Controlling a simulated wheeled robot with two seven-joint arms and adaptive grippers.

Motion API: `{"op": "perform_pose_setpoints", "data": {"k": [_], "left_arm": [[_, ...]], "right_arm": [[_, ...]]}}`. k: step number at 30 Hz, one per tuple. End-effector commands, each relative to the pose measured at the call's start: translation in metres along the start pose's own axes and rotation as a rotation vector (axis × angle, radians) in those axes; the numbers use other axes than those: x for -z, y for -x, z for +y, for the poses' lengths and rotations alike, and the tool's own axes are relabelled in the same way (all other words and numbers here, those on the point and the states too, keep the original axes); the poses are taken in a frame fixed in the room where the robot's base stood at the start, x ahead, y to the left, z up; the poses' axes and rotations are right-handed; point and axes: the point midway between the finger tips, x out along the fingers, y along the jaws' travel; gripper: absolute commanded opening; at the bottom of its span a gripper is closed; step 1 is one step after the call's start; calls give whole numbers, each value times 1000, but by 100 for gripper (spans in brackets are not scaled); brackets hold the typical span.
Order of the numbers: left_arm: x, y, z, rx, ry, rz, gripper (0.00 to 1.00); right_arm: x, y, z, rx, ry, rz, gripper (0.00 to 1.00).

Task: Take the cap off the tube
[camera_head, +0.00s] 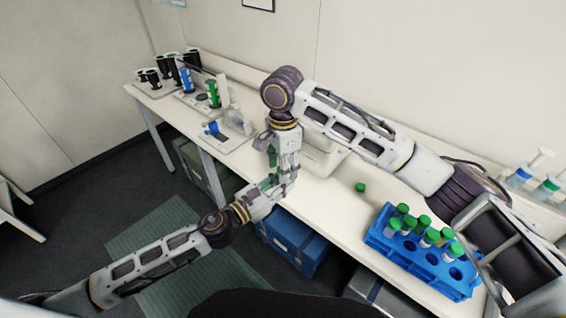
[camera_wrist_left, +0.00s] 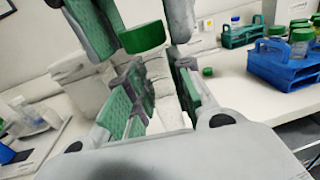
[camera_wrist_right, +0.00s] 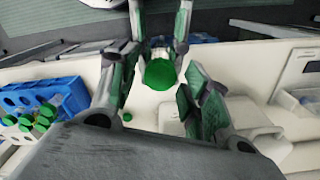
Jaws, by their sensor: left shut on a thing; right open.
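My left gripper (camera_head: 274,187) comes in from the lower left and is shut on a clear tube (camera_wrist_left: 150,85), held in the air over the bench's front edge. The tube's green cap (camera_wrist_left: 142,37) is at its upper end and also shows in the right wrist view (camera_wrist_right: 160,73). My right gripper (camera_head: 281,158) reaches down from above. Its fingers are open on either side of the cap; whether either touches it I cannot tell. In the head view the grippers mostly hide the tube and cap.
A loose green cap (camera_head: 360,187) lies on the white bench. A blue rack (camera_head: 415,257) with several green-capped tubes stands to its right. A pale box (camera_head: 318,158) is behind the grippers. Bottles and small equipment (camera_head: 213,93) stand at the bench's left end.

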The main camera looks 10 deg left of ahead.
Motion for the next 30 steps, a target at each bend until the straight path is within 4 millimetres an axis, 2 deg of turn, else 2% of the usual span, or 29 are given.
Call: {"op": "perform_pose_setpoints", "data": {"k": [4,15,23,30], "left_arm": [[0,0,0,0,0,0,0],[0,0,0,0,0,0,0],[0,0,0,0,0,0,0],[0,0,0,0,0,0,0]], "right_arm": [[0,0,0,0,0,0,47],[0,0,0,0,0,0,0],[0,0,0,0,39,0,0],[0,0,0,0,209,0,0]]}}
